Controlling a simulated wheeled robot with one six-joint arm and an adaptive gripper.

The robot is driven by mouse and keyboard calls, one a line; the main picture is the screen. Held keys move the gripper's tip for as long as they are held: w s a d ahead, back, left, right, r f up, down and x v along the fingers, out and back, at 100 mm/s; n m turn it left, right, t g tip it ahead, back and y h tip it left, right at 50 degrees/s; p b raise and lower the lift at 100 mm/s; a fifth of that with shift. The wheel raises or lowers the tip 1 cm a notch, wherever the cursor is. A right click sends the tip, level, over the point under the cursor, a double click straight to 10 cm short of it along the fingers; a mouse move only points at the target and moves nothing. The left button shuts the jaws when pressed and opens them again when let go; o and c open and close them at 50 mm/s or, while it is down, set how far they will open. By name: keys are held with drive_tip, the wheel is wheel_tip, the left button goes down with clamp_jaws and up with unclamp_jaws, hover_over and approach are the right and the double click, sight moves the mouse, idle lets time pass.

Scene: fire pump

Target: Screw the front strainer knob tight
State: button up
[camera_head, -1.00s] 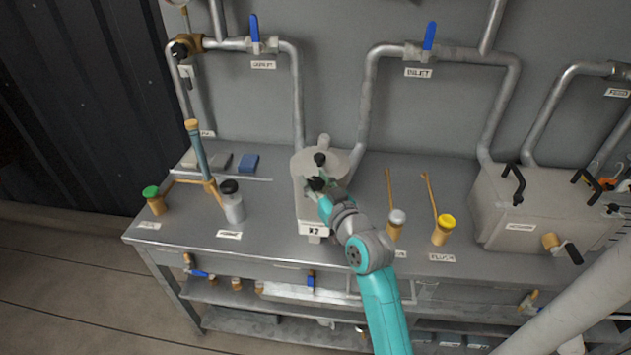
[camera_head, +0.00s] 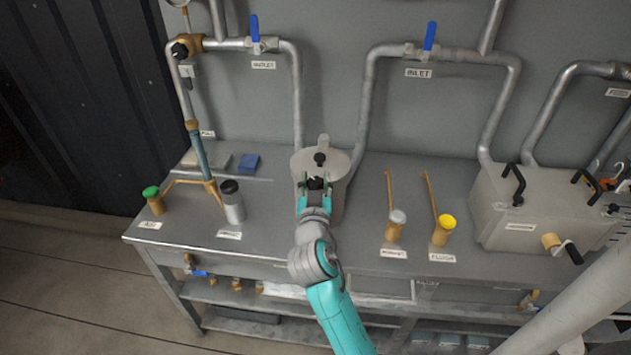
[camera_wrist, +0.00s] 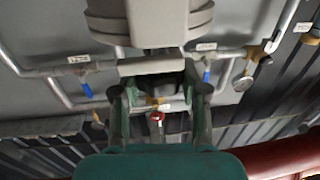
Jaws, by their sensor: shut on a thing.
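The strainer (camera_head: 337,196) is a grey pot with a round lid, standing at the back middle of the bench. Its front knob (camera_head: 316,184) is black and sits at the near side of the lid, partly hidden by my fingers. A second black knob (camera_head: 320,158) sits farther back on the lid. My gripper (camera_head: 315,182) is shut on the front knob, with one finger on each side. In the wrist view my gripper (camera_wrist: 158,90) has its two dark fingers apart under a pale grey body, and the knob cannot be made out clearly.
A grey bottle (camera_head: 232,205) and a green-capped fitting (camera_head: 153,199) stand to the left. Silver-capped (camera_head: 397,218) and yellow-capped (camera_head: 443,228) fittings stand to the right, before a grey box (camera_head: 540,205). Inlet and outlet pipes (camera_head: 367,110) rise behind the strainer.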

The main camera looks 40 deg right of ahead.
drive_tip(key=shift+m+g+h, duration=0.8)
drive_tip(key=shift+g+h, duration=0.1)
drive_tip(key=shift+g, duration=0.2)
drive_tip(key=shift+f+g, duration=0.1)
drive_tip(key=shift+g, duration=0.2)
drive_tip(key=o, duration=1.2)
drive_tip(key=shift+c, duration=0.2)
drive_tip(key=shift+m, duration=0.3)
drive_tip(key=shift+a, duration=0.1)
drive_tip(key=v, duration=1.1)
drive_tip(key=shift+s+a, duration=0.25)
drive_tip(key=shift+a, duration=0.05)
drive_tip(key=shift+d, duration=0.1)
